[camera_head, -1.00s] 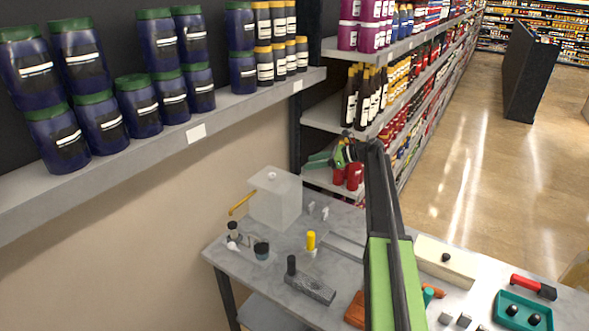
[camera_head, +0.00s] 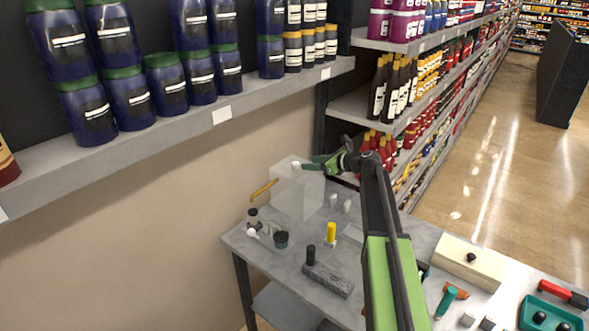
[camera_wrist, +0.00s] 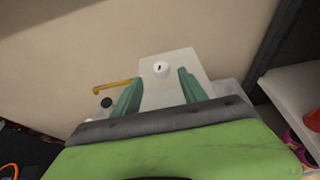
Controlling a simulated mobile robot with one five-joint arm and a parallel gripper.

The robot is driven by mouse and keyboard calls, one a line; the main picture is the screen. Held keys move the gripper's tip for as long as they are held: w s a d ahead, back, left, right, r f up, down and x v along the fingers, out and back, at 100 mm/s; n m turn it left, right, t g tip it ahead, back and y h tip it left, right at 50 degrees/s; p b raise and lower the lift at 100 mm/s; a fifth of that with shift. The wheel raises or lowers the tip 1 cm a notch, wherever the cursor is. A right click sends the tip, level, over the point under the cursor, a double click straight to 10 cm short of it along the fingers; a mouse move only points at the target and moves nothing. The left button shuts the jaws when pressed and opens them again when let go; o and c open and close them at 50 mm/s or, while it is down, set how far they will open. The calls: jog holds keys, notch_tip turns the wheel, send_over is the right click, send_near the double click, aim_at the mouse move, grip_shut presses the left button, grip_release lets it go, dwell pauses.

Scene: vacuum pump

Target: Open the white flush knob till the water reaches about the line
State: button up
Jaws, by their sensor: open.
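A translucent pale box-shaped tank (camera_head: 298,196) stands at the back left of the grey table, near the wall. A small round white knob (camera_wrist: 160,68) sits on its top, with a dark mark in its middle. A yellow-orange spout (camera_head: 263,189) sticks out from the tank's left side; it also shows in the wrist view (camera_wrist: 112,85). My gripper (camera_wrist: 158,80) is open and empty, its green fingers on either side of the knob in the wrist view. In the head view my gripper (camera_head: 312,165) is over the tank's top right. I cannot tell whether it touches the knob. No water line can be made out.
A black-topped pump part (camera_head: 253,217) and a dark cup (camera_head: 281,239) stand below the spout. A yellow-topped item (camera_head: 331,232) and a grey block (camera_head: 328,278) stand in front. A jar shelf (camera_head: 160,121) overhangs the wall behind.

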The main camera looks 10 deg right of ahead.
aim_at(295, 163)
jog(key=b+x, duration=0.3)
jog(key=x, duration=0.6)
jog(key=shift+w+a+f, duration=0.15)
jog(key=shift+w+a, duration=0.1)
jog(key=shift+a, duration=0.05)
jog(key=shift+c, duration=0.4)
grip_shut()
